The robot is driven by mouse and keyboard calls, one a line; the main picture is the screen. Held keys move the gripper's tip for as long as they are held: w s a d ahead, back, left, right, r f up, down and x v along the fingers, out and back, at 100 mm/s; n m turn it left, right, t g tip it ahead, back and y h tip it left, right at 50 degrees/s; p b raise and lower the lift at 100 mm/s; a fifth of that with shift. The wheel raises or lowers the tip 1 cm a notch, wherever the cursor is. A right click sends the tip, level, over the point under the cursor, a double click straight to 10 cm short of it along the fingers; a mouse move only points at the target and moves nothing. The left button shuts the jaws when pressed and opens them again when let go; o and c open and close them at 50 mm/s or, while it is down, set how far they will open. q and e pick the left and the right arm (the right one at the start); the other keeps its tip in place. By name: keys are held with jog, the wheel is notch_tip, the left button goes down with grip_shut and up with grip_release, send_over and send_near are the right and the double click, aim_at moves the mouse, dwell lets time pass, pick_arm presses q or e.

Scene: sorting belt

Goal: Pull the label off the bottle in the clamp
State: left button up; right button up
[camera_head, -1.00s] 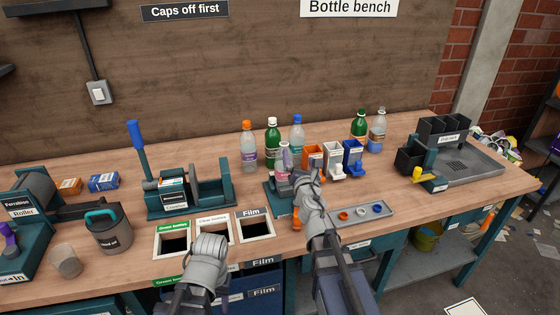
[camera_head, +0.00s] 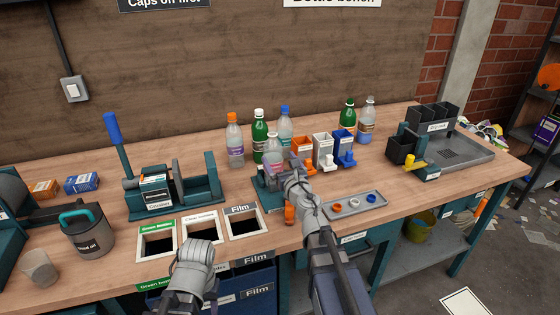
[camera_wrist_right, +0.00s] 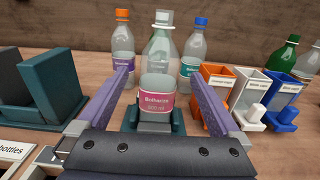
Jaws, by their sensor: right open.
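A clear bottle (camera_head: 273,148) stands upright in the teal clamp (camera_head: 262,187) at the middle of the bench. In the right wrist view the bottle (camera_wrist_right: 157,55) faces me, with a pink and white label (camera_wrist_right: 157,92) around its lower part. My right gripper (camera_head: 286,172) is at the bottle's near side and hides part of it and the clamp. In the wrist view its two fingers (camera_wrist_right: 158,74) are spread, one on each side of the bottle, with gaps to the label. My left gripper (camera_head: 196,258) is low in front of the bench holes; its fingers cannot be made out.
Several bottles, such as an orange-capped one (camera_head: 235,141), stand behind the clamp. Orange, white (camera_head: 323,150) and blue cap bins stand to its right, with a cap tray (camera_head: 358,203) in front. The film hole (camera_head: 244,222) is left of the clamp. A machine (camera_head: 158,192) stands farther left.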

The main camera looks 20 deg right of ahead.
aim_at(276, 163)
notch_tip(276, 163, down, 5)
jog(key=b, duration=0.3)
jog(key=shift+r+b, duration=0.15)
jog(key=shift+b, duration=0.15)
jog(key=shift+w+r+p, duration=0.35)
jog(key=shift+w+r, duration=0.1)
jog(key=shift+w, duration=0.35)
jog(key=w, duration=0.6)
jog(key=shift+a+f, duration=0.1)
jog(key=shift+a, duration=0.05)
jog(key=c, duration=1)
jog(key=o, duration=0.7)
jog(key=shift+c, duration=0.2)
jog(key=c, duration=0.5)
jog(key=shift+o, duration=0.2)
